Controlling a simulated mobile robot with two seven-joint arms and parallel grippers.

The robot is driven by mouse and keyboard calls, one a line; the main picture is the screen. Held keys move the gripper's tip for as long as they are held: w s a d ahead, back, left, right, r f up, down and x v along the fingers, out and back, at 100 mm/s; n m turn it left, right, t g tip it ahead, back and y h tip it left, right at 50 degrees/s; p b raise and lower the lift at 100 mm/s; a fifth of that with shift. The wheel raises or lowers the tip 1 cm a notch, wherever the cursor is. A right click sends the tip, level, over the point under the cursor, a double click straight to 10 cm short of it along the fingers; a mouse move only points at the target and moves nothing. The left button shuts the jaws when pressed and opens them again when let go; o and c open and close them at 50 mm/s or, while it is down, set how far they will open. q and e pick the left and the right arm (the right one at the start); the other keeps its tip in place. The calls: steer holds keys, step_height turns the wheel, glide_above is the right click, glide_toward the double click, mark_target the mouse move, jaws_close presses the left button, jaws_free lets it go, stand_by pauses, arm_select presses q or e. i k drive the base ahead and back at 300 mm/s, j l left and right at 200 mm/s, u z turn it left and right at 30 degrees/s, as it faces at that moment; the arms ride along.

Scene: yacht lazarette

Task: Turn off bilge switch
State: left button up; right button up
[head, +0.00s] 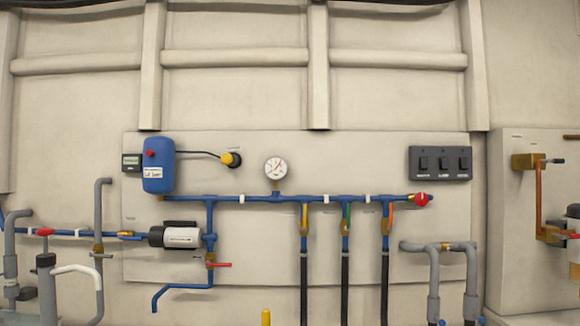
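A dark switch panel (440,176) is mounted on the right part of the pale backing board in the head view. It carries three black rocker switches in a row: a left switch (423,163), a middle switch (443,163) and a right switch (464,163). A small label sits under each switch, too small to read surely, so I cannot tell which one is the bilge switch. I also cannot tell which way each rocker is set. Neither of my grippers is in view, and nothing covers the panel.
A blue pipe manifold (290,198) with valves and a red end knob (421,200) runs below the panel. A pressure gauge (276,168), blue tank (158,166) and pump (176,236) are to the left. Grey pipes (433,270) rise below the panel. A copper pipe (540,200) is at right.

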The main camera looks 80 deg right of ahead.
mark_target(463, 161)
steer(key=z, duration=3.5)
steer(key=i+l, duration=0.45)
steer(key=i, duration=0.15)
steer(key=i+l, duration=0.45)
steer(key=i, duration=0.15)
steer(key=u, duration=1.4)
